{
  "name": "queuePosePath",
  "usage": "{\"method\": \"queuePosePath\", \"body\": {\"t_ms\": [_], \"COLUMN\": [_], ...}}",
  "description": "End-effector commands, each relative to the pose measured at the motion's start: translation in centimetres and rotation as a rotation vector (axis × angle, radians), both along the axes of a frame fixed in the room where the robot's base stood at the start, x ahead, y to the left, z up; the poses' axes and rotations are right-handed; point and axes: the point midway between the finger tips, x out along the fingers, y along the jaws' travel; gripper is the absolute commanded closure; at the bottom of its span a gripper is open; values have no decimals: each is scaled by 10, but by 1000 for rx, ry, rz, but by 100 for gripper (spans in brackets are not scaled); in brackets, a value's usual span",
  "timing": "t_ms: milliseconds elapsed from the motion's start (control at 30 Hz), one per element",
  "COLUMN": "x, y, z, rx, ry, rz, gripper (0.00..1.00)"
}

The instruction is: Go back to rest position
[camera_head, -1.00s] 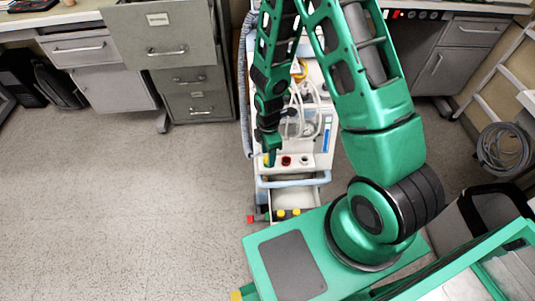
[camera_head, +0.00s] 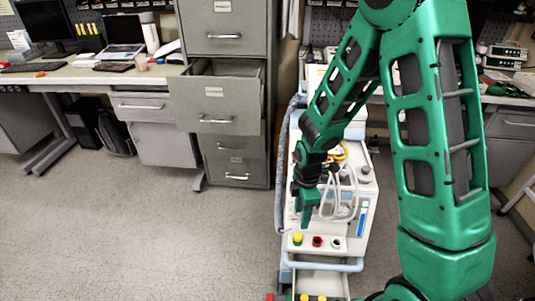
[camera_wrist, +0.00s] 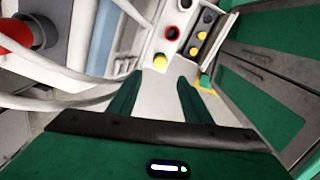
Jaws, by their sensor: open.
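My gripper (camera_head: 306,212) hangs down over the white cart (camera_head: 352,250) in the head view. In the wrist view its two green fingers (camera_wrist: 155,95) stand apart with nothing between them. Round caps on the cart top, one yellow (camera_head: 298,239), one red (camera_head: 317,241) and one dark in a white ring, lie just below the fingertips in the head view. White tubes (camera_head: 345,200) loop beside the gripper, close to it. In the wrist view the tubes (camera_wrist: 60,90) cross on the left.
A grey filing cabinet (camera_head: 225,110) with one drawer pulled out stands left of the cart. A desk (camera_head: 90,75) with monitor and laptop is at the back left. A workbench (camera_head: 510,100) is at the right. The floor (camera_head: 130,230) at left is clear.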

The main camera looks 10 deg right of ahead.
Motion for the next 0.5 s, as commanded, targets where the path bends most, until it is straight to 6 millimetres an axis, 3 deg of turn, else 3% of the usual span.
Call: {"method": "queuePosePath", "body": {"t_ms": [133,233,500], "x": [0,-1,-32], "y": [-5,-21,-92], "z": [6,23,102], "rx": [-4,-18,-67], "ry": [-3,-9,-31], "rz": [-29,-118,-601], "gripper": [55,55,55]}}
